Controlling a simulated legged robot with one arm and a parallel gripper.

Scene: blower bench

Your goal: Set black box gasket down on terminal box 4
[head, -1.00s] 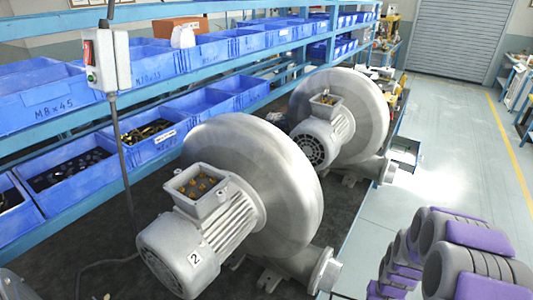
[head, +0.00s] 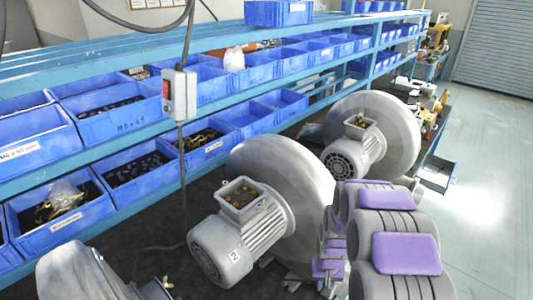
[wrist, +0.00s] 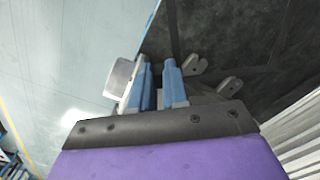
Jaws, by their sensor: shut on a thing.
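My gripper (wrist: 158,88) shows in the wrist view as two blue fingers close together, beyond a black bar and purple pad of mine. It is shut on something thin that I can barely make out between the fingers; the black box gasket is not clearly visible. In the head view my purple and grey arm hides the gripper. An open terminal box (head: 242,198) with brass terminals sits on the motor marked 2. A second open terminal box (head: 358,126) sits on the blower behind. I see no number 4, so I cannot tell which is terminal box 4.
Blue shelving with blue bins (head: 122,165) runs along the left. A switch box (head: 180,93) hangs on a dark pole before it. Grey motor parts (head: 75,275) stand front left. The grey floor (head: 490,150) at the right is largely clear.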

